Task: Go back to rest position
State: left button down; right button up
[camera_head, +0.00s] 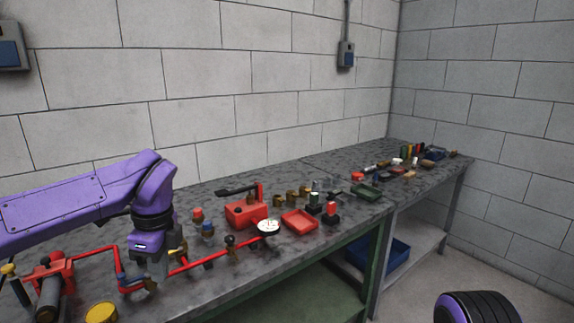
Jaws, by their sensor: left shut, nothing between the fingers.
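My left arm comes in from the left, purple with a black wrist. Its gripper (150,280) points down over the workbench, beside the red pipework of the pumpset (125,280). It is shut with nothing seen in it; the fingertips are small and partly lost against the pipes, so I cannot tell whether they touch them. A red and dark pump part (48,283) stands at the left of the bench. A white round gauge (268,226) sits at the right end of the red pipe. Part of my right arm shows at the bottom right; its gripper is out of view.
The grey workbench (285,262) runs along the block wall to the far right. A red pump (246,212), red tray (300,221), green tray (367,192) and brass fittings stand on it. A yellow round part (102,313) is at the front left. A blue bin (378,253) sits below.

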pick_arm(q)
jog(key=s+a+f+m+t+y, duration=0.15)
jog(key=f+m+y, duration=0.25)
jog(key=f+m, duration=0.85)
jog(key=s+a+f+m+t+y, duration=0.1)
jog(key=s+f+m+t+y, duration=0.15)
jog(key=f+m, duration=0.95)
jog(key=s+a+f+m+h, duration=0.1)
jog(key=s+f+m+h, duration=0.1)
jog(key=s+f+m, duration=0.7)
jog(key=s+a+f+m+h, duration=0.2)
jog(key=s+f+m, duration=0.6)
jog(key=s+m, duration=0.6)
jog(key=shift+s+f+g, duration=0.35)
jog(key=shift+s+g, duration=0.05)
jog(key=shift+s, duration=0.45)
